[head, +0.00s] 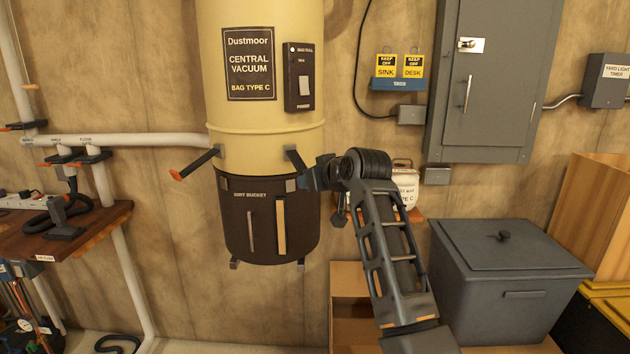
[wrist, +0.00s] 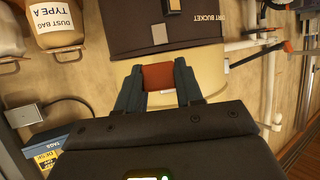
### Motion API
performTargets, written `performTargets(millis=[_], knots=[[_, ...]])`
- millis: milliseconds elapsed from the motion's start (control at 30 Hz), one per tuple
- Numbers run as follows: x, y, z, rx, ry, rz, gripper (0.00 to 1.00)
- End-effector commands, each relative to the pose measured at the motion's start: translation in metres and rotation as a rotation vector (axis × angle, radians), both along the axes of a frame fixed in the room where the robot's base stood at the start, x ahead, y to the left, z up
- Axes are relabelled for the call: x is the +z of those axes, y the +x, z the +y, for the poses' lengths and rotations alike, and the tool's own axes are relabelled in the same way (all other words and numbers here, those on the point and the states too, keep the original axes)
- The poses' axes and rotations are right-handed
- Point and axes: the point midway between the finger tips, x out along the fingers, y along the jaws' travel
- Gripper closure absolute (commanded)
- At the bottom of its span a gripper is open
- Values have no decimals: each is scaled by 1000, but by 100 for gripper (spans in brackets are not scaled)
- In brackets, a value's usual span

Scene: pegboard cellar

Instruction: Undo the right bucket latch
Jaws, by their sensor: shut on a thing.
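The dark dirt bucket (head: 268,228) hangs under the cream vacuum canister (head: 265,150); it also shows upside down in the wrist view (wrist: 190,30). The right bucket latch (head: 294,160) is at the seam on the bucket's right side. My gripper (head: 312,178) is at this latch and hides its outer end in the head view. In the wrist view my gripper (wrist: 158,76) is shut on the latch's orange-red handle (wrist: 158,77), one finger on each side. The left bucket latch (head: 197,163) sticks outward to the lower left, its orange tip clear of the canister.
A grey lidded bin (head: 508,290) and an open cardboard box (head: 348,285) stand below right. A grey wall cabinet (head: 485,80) and a blue tag holder (head: 398,84) are on the wall. A white bag container (head: 405,186) sits on a small shelf behind my arm. A wooden bench (head: 70,235) is left.

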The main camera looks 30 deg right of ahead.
Motion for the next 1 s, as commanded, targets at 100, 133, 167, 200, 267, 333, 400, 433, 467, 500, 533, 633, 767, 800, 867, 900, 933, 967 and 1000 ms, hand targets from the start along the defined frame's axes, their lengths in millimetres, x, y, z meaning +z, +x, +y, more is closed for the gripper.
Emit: performTargets(millis=[100, 133, 167, 200, 267, 333, 400, 433, 467, 500, 533, 633, 767, 800, 867, 900, 933, 967, 1000], knots=[[11, 4, 1, 0, -2, -19, 100], [11, 4, 1, 0, -2, -19, 100], [11, 4, 1, 0, -2, -18, 100], [11, 4, 1, 0, -2, -18, 100], [11, 4, 1, 0, -2, -17, 100], [11, 4, 1, 0, -2, -17, 100], [11, 4, 1, 0, -2, -17, 100], [10, 4, 1, 0, -2, -17, 100], [10, 4, 1, 0, -2, -17, 100], [10, 4, 1, 0, -2, -17, 100], [10, 4, 1, 1, -2, -17, 62], [10, 4, 1, 1, -2, -17, 53], [11, 4, 2, 3, -2, -18, 40], [10, 4, 2, 3, -2, -17, 38], [9, 4, 2, 2, -2, -14, 38], [8, 3, 1, 1, -1, -13, 38], [8, 3, 1, 1, -1, -12, 38], [7, 3, 1, 0, -2, -11, 38], [7, 3, 1, 0, -2, -10, 38]])
